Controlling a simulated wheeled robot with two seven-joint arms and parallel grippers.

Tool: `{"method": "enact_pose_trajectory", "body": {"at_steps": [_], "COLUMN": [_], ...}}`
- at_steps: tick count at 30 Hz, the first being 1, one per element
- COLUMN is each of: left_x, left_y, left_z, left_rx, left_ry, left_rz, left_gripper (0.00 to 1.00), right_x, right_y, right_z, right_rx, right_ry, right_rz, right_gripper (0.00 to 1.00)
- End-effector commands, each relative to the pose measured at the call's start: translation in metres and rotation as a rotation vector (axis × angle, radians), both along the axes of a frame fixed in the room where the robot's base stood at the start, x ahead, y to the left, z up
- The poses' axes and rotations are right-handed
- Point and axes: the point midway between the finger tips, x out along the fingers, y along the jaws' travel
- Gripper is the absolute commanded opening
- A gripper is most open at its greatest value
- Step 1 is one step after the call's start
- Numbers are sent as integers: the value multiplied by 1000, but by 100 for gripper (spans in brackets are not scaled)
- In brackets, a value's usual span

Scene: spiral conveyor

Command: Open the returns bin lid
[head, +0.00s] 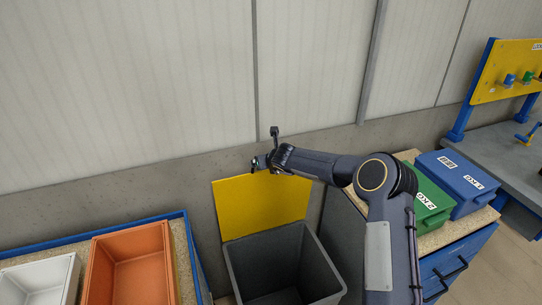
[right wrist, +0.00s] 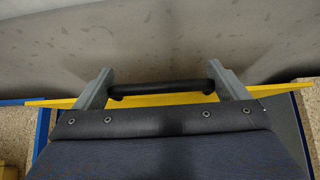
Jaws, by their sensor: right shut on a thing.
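The returns bin (head: 282,265) is a dark grey box on the floor below the wall. Its yellow lid (head: 260,205) stands raised, nearly upright, at the back of the bin, so the bin's mouth is open and its inside looks empty. My right gripper (head: 260,163) is at the lid's top edge. In the right wrist view the black handle (right wrist: 160,87) runs between the two grey fingers, which are shut on it, with the yellow lid (right wrist: 262,91) behind. My left gripper is not in view.
An orange tray (head: 131,268) and a white tray (head: 40,281) sit on a blue-edged table at left. At right, green (head: 428,200) and blue (head: 457,180) boxes stand on a blue cabinet. The grey wall is close behind the lid.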

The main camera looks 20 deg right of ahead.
Motion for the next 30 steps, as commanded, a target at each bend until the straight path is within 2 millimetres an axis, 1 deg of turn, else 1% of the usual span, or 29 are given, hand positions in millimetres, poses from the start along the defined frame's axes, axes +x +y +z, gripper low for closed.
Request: {"method": "enact_pose_trajectory", "body": {"at_steps": [1, 6, 21, 22, 23, 30], "left_x": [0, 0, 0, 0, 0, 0], "left_y": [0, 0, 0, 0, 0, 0], "left_z": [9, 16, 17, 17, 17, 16], "left_rx": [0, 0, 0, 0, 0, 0], "left_ry": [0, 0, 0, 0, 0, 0], "left_rz": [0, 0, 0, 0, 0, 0], "left_gripper": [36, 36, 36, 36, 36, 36], "right_x": [1, 4, 4, 4, 4, 4], "right_y": [1, 3, 3, 3, 3, 3], "right_z": [3, 1, -2, -2, -2, 0], "right_rx": [1, -1, -4, -4, -4, -4], "right_ry": [11, 29, 38, 38, 38, 36], "right_rz": [0, -1, -1, -1, -1, 0], "right_gripper": [53, 53, 53, 98, 100, 100]}}
